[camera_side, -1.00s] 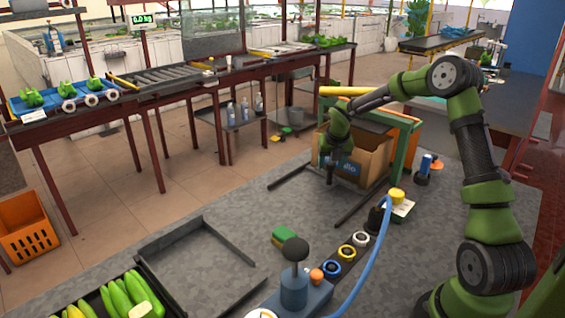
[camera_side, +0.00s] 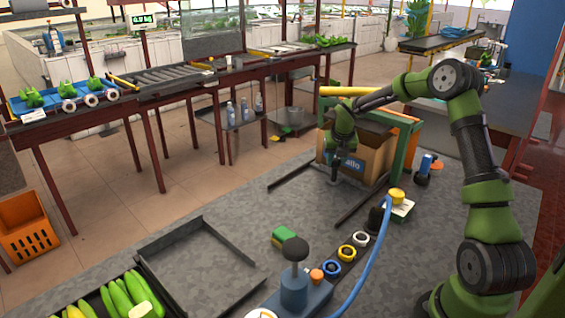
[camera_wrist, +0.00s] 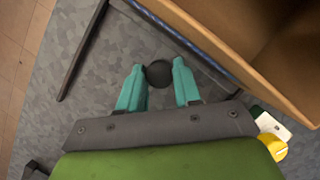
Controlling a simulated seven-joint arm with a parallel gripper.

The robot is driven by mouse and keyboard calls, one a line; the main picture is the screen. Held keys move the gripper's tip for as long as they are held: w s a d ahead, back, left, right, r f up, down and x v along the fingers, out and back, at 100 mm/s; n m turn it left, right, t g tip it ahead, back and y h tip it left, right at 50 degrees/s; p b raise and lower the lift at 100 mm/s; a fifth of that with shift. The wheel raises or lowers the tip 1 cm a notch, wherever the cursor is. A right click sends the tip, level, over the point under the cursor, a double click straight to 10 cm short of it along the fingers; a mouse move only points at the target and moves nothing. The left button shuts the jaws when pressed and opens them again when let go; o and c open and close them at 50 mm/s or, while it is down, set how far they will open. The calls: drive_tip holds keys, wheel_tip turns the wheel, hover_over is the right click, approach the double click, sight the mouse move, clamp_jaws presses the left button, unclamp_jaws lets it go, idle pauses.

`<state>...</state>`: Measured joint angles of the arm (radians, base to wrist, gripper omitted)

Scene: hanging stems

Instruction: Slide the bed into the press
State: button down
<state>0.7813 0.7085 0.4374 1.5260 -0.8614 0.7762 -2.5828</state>
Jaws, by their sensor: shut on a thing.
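The press appears to be the green frame (camera_side: 407,150) with a yellow bar (camera_side: 348,91) across its top. An open cardboard box (camera_side: 372,163) stands at its front, between two dark floor rails (camera_side: 362,204). I cannot make out a separate bed; the box may hide it. My gripper (camera_side: 334,179) points down just in front of the box's left part. In the wrist view its teal fingers are shut on a dark round knob (camera_wrist: 158,74). What the knob joins is hidden. The box's open inside (camera_wrist: 245,35) shows at the upper right there.
The blue hose (camera_side: 378,245) curves up to a yellow cap (camera_side: 397,195) right of the rails.

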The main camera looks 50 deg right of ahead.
drive_tip(key=shift+d, duration=0.9)
drive_tip(key=c, duration=0.8)
unclamp_jaws()
drive_tip(key=shift+a, duration=0.1)
drive_tip(key=v, duration=1.7)
